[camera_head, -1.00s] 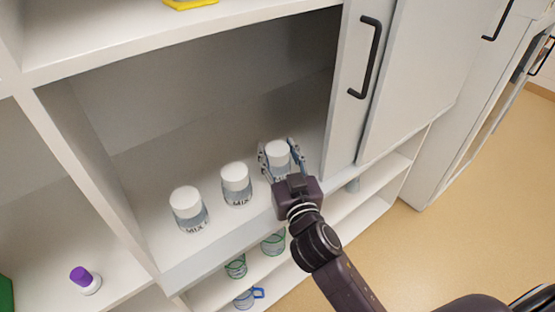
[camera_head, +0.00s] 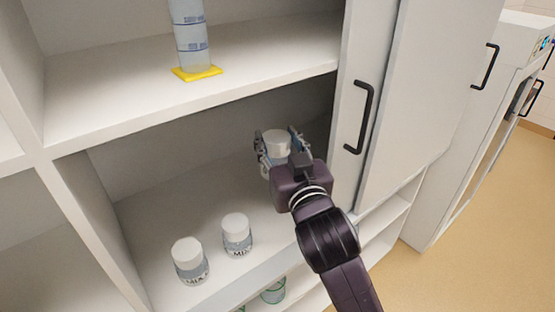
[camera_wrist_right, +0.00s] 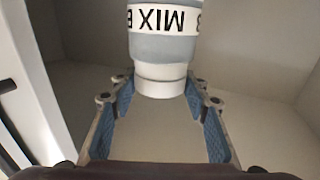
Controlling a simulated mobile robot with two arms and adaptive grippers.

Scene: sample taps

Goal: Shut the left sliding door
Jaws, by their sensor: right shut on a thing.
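The left sliding door (camera_head: 353,65) is a light panel with a black bar handle (camera_head: 360,118), at the right of the cabinet opening. The opening to its left is uncovered. My right gripper (camera_head: 279,145) is at the opening, left of the handle, shut on a white-capped MIX jar (camera_head: 276,141). The held jar (camera_wrist_right: 163,45) sits between the blue-padded fingers in the right wrist view, its label reading upside down. Part of a black handle (camera_wrist_right: 6,86) shows at that view's left edge. My left gripper is not in view.
Two more MIX jars (camera_head: 190,261) (camera_head: 237,235) stand on the shelf to the left. A second door panel (camera_head: 435,85) lies right of the left door. A bottle on a yellow base (camera_head: 197,73) stands on the shelf above. Green-marked glassware (camera_head: 274,291) is below.

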